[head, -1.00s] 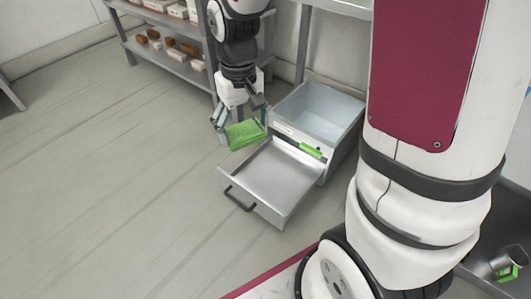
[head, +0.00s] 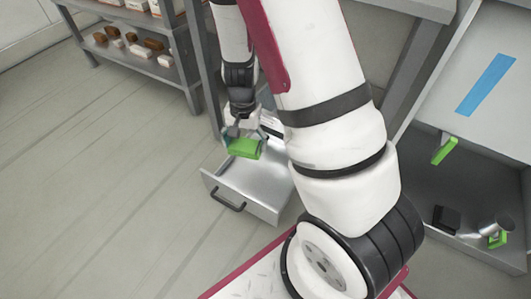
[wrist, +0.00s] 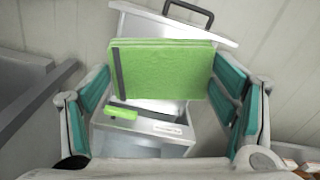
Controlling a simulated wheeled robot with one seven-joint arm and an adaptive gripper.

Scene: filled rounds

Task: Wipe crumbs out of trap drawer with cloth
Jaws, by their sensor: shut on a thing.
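The bright green cloth (head: 244,148) hangs in my gripper (head: 244,136) above the pulled-out metal trap drawer (head: 262,180). My gripper is shut on it. In the wrist view the cloth (wrist: 165,70) lies between the teal finger pads and covers much of the drawer (wrist: 135,24). The drawer's dark bar handle (wrist: 190,12) shows past the cloth. In the head view my arm hides the drawer's right part and most of the housing behind it. I cannot make out any crumbs; the cloth and arm block much of the drawer floor.
A shelf (head: 165,68) with brown and white items stands at the back left. At right a dark basin (head: 400,160) holds a black block (head: 447,218) and a metal cup (head: 490,228). The floor at left is clear.

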